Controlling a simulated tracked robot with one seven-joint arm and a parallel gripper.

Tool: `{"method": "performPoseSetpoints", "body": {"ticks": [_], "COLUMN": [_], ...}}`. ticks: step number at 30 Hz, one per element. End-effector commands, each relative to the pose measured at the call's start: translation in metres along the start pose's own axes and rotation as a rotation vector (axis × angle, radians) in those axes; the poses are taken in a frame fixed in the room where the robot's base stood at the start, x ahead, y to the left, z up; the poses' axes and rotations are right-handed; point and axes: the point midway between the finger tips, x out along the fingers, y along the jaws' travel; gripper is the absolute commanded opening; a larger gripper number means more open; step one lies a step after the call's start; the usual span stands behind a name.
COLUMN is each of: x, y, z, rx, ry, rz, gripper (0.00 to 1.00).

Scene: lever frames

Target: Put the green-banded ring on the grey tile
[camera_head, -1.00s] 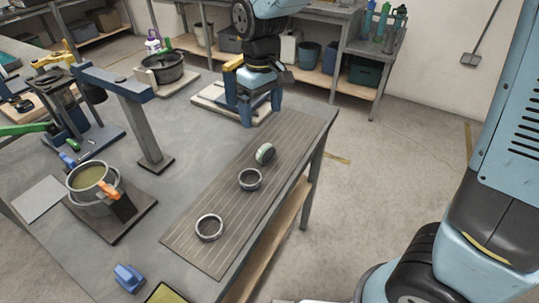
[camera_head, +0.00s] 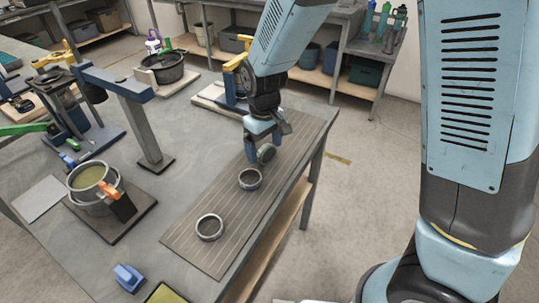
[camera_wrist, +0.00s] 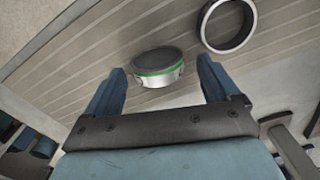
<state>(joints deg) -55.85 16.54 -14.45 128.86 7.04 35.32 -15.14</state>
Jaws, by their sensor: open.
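The green-banded ring (camera_wrist: 157,68) lies on the ribbed mat in the wrist view, dark on top with a bright green band. In the head view my gripper (camera_head: 259,145) is low over the mat's far part. A flat, light grey tile (camera_head: 38,198) lies bare at the table's left.
A grey post with a blue arm (camera_head: 146,125) and a pot (camera_head: 93,190) on a dark board stand between mat and tile. A blue block (camera_head: 129,277) is in front.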

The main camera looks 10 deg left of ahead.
Motion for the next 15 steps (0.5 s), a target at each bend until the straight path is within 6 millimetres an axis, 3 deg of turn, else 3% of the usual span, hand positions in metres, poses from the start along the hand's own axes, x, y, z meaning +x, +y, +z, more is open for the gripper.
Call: {"method": "performPoseSetpoints", "body": {"ticks": [4, 12, 15], "x": [0.0121, 0.014, 0.0139], "y": [-0.0003, 0.0001, 0.0003], "z": [0.0001, 0.0, 0.0001], "rx": [0.001, 0.001, 0.001], "ry": [0.0, 0.001, 0.001], "rz": [0.0, 0.0, 0.0], "gripper": [0.89, 0.89, 0.8]}}
